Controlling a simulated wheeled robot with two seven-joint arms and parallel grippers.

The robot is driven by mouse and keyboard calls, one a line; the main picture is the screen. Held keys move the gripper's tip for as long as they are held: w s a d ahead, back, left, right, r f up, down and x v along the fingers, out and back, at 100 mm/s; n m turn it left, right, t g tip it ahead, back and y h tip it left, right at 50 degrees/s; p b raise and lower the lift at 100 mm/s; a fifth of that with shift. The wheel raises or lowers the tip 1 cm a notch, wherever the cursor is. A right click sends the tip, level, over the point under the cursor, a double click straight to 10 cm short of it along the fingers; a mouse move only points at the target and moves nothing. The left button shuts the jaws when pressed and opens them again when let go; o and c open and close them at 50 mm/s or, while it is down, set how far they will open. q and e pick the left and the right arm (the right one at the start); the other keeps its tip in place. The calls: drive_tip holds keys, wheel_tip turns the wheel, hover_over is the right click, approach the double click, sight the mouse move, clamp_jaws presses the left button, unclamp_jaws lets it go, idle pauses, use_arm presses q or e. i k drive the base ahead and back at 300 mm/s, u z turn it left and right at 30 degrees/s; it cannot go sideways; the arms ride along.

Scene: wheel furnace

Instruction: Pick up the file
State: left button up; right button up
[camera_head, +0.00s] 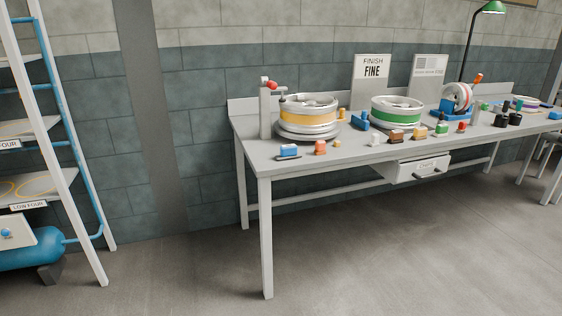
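I cannot make out a file for certain among the small items on the grey workbench (263,166). A small blue item on a dark strip (288,152) lies at the bench's near left corner. Orange, brown, green and red small pieces lie along the front edge, too small to identify. Neither of my grippers is in view.
A yellow-banded wheel (308,115) and a green-banded wheel (397,111) stand on the bench. A "FINISH FINE" sign (371,81) and a green lamp (490,7) are behind. A white ladder-like rack (62,150) and blue tank (30,250) stand left. The floor (350,265) in front is clear.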

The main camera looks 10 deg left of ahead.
sight(288, 152)
drive_tip(key=u, duration=0.5)
drive_tip(key=i, duration=1.5)
drive_tip(key=z, duration=0.75)
